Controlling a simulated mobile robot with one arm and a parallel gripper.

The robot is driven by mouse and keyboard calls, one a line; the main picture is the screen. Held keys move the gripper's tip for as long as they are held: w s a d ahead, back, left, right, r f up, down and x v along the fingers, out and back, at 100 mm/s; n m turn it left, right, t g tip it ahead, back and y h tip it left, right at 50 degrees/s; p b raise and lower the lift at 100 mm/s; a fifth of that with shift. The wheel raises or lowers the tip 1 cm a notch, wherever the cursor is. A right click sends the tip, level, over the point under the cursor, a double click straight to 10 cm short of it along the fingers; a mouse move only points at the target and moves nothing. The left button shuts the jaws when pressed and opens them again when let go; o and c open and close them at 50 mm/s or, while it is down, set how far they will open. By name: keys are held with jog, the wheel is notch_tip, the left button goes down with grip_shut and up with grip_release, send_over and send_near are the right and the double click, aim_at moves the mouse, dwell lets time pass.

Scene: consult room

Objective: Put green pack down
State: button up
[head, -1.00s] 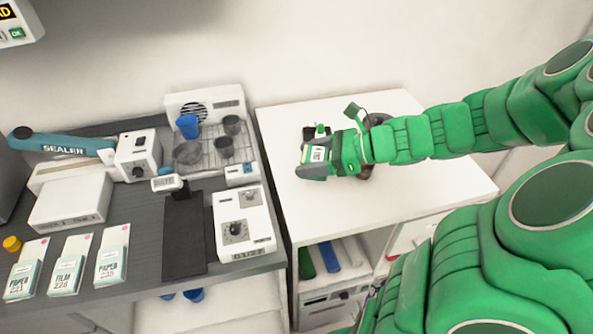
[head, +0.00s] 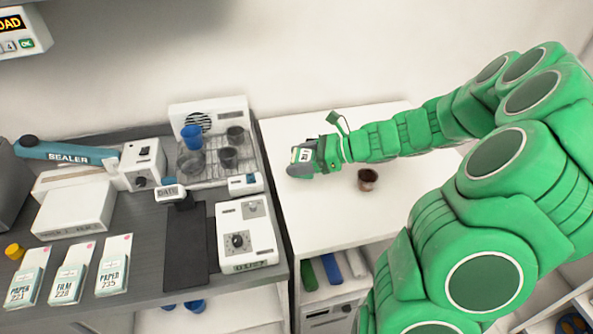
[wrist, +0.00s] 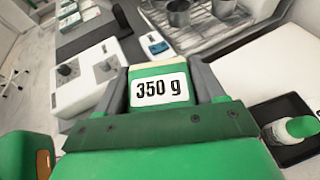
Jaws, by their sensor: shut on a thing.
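The green pack (wrist: 160,85) shows a white "350 g" label in the wrist view. It sits between the two grey fingers of my gripper (wrist: 160,72), which is shut on it. In the head view my gripper (head: 308,160) is over the left part of the white table (head: 310,215), with the pack's pale label (head: 301,155) facing left. I cannot tell whether the pack's underside touches the table.
A brown cup (head: 368,180) stands on the white table, right of my gripper. A black tray (wrist: 288,125) with a white, green-capped bottle (wrist: 295,130) is beside the gripper in the wrist view. A grey counter with devices (head: 247,232) adjoins at left. The table's front is clear.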

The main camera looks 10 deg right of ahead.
jog(key=shift+w+f, duration=1)
jog(key=shift+f, duration=0.2)
jog(key=shift+w+f, duration=0.95)
jog(key=shift+f, duration=1.75)
jog(key=o, duration=1.3)
jog(key=shift+f, duration=0.1)
